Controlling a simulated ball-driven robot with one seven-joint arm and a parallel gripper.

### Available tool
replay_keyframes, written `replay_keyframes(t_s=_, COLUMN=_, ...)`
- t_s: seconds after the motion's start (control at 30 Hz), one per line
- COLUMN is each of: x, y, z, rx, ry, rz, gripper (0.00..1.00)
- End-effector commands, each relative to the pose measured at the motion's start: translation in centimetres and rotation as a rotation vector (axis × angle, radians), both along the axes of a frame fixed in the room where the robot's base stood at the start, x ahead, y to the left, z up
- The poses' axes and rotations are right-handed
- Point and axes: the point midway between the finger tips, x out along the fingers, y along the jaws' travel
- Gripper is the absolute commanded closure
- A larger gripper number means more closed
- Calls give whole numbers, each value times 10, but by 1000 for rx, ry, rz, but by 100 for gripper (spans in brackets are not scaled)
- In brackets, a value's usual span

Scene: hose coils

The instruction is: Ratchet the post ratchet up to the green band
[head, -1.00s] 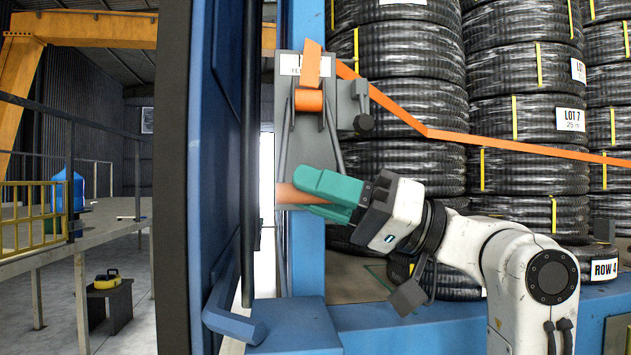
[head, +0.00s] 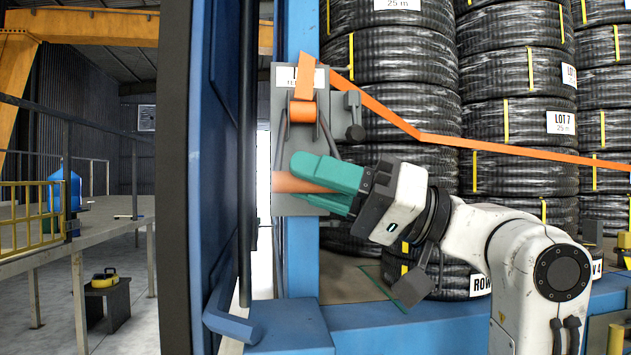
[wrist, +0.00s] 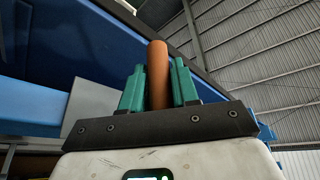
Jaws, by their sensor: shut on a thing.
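The post ratchet is a grey plate (head: 285,208) on the blue post, with an orange strap wound on its spool (head: 302,110). Two dark side arms run down from the spool toward an orange handle bar (head: 290,183). My gripper (head: 305,181), with teal fingers, is shut on this bar below the spool. In the wrist view the orange bar (wrist: 158,72) stands between the two teal fingers. A grey box with a dark knob (head: 354,131) sits at the plate's right edge. I cannot make out a green band in either view.
The orange strap (head: 480,146) runs right across stacked black hose coils (head: 400,110). A dark blue door panel (head: 218,130) stands close left of the plate. A blue ledge (head: 290,335) lies below my gripper.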

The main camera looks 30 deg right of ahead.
Motion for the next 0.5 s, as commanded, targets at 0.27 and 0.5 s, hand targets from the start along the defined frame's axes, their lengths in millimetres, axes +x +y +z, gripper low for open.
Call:
replay_keyframes(t_s=0.27, x=-1, y=0, z=1, rx=1, ry=-4, rz=-1, gripper=64)
replay_keyframes(t_s=0.5, x=-4, y=-7, z=-4, rx=1, ry=-2, rz=-2, gripper=64)
